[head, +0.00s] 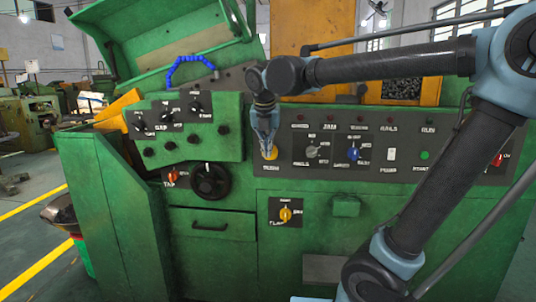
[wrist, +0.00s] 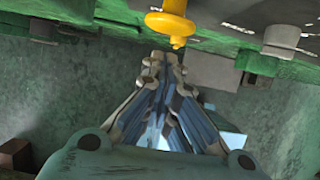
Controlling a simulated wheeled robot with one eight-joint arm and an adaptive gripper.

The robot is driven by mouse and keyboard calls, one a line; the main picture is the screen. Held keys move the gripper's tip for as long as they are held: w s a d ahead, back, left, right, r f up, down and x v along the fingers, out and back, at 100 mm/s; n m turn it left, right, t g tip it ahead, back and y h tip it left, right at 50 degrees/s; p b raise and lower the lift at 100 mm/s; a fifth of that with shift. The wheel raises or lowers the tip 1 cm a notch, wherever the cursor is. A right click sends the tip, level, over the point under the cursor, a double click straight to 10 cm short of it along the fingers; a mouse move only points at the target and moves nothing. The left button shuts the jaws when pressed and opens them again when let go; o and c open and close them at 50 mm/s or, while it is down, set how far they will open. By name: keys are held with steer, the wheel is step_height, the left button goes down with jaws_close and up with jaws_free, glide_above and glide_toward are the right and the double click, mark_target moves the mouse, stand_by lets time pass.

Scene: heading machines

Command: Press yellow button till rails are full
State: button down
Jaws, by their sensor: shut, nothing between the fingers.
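The yellow button (head: 271,155) is on the dark control panel, partly hidden behind my gripper (head: 267,150). In the wrist view the yellow button (wrist: 170,24) shows at the top, on a round yellow base. My gripper (wrist: 164,60) is shut and empty, with its fingertips just short of the button in that picture. I cannot tell whether they touch it. The rails lamp (head: 390,120) on the panel looks dark red. The rails themselves cannot be made out.
The green machine carries a black handwheel (head: 209,181), a blue knob (head: 354,153), a white switch (head: 391,154) and a green button (head: 425,155) on its front. A yellow flap knob (head: 285,214) is lower down. Free floor with yellow lines lies at the left.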

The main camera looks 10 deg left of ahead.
steer(key=v, duration=0.7)
steer(key=shift+s+r, duration=0.2)
steer(key=shift+d+f, duration=0.1)
steer(key=s+d+f+m+g, duration=0.1)
steer(key=d+f+m, duration=0.6)
steer(key=d+m, duration=0.25)
steer(key=s+d+f+m, duration=0.1)
steer(key=d+f+m, duration=0.7)
steer(key=d, duration=0.2)
steer(key=s+d+f+m, duration=0.5)
steer(key=f+m, duration=0.3)
steer(key=m, duration=0.1)
steer(key=s+d+f+m+g, duration=0.1)
steer(key=s+d+f+m, duration=0.3)
steer(key=f+m, duration=0.4)
steer(key=shift+s+d+f+m, duration=0.2)
steer(key=shift+s+d+m, duration=0.25)
steer(key=shift+m, duration=0.2)
